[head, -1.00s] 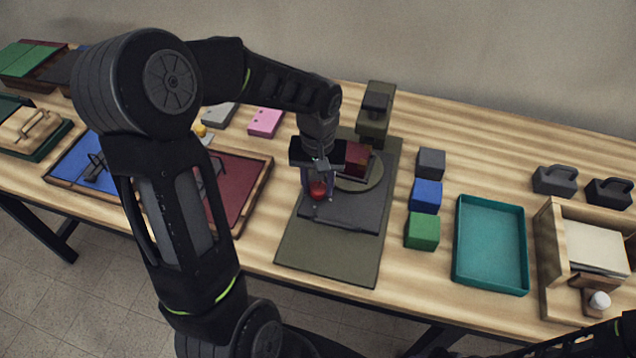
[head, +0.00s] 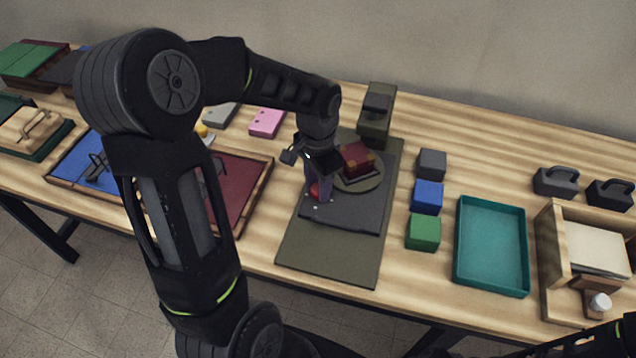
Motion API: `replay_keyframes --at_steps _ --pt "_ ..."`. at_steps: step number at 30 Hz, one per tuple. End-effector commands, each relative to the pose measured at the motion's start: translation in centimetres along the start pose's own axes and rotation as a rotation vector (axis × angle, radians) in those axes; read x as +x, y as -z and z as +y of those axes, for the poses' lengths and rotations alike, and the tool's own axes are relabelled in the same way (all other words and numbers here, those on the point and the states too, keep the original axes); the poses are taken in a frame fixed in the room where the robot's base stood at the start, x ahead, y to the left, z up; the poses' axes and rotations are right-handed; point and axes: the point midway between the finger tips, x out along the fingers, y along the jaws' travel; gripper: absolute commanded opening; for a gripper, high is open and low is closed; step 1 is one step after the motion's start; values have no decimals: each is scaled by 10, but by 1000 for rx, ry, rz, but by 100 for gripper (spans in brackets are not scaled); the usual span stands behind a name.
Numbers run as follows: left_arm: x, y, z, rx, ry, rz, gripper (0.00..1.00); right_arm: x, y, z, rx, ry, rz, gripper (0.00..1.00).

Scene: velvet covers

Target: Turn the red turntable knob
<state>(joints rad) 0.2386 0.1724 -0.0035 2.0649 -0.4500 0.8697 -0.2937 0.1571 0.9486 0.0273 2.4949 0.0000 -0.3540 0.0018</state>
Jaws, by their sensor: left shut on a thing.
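The red knob (head: 315,191) sits at the front left of a dark grey base plate (head: 350,214), partly hidden by my gripper. My left gripper (head: 318,190) points down over it and is shut on it, its fingers on either side. The round turntable (head: 370,183) is behind and to the right of the knob. A dark red box with tan corners (head: 356,159) rests on the turntable. My right gripper is not in view; part of my right arm shows at the bottom right corner.
An olive mat (head: 325,254) lies under the base plate, with an olive and black device (head: 376,112) behind. Grey (head: 431,163), blue (head: 427,196) and green (head: 423,231) cubes stand to the right, then a teal tray (head: 491,245). A framed blue and red board (head: 241,191) lies left.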

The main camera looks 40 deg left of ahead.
Motion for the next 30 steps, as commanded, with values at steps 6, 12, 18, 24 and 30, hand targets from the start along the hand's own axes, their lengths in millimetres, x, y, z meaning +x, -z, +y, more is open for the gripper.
replay_keyframes --at_steps 6,12,18,24,30 --pt "-1 1 -1 205 1 1 0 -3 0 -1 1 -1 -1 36" --pt "-1 1 -2 392 1 2 0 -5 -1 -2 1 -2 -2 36" --pt "-1 1 -2 548 1 2 0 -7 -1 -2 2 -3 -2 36" --pt "-1 2 -2 649 2 2 0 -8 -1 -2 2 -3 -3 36" --pt "-1 2 -3 695 2 3 0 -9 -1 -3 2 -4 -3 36"
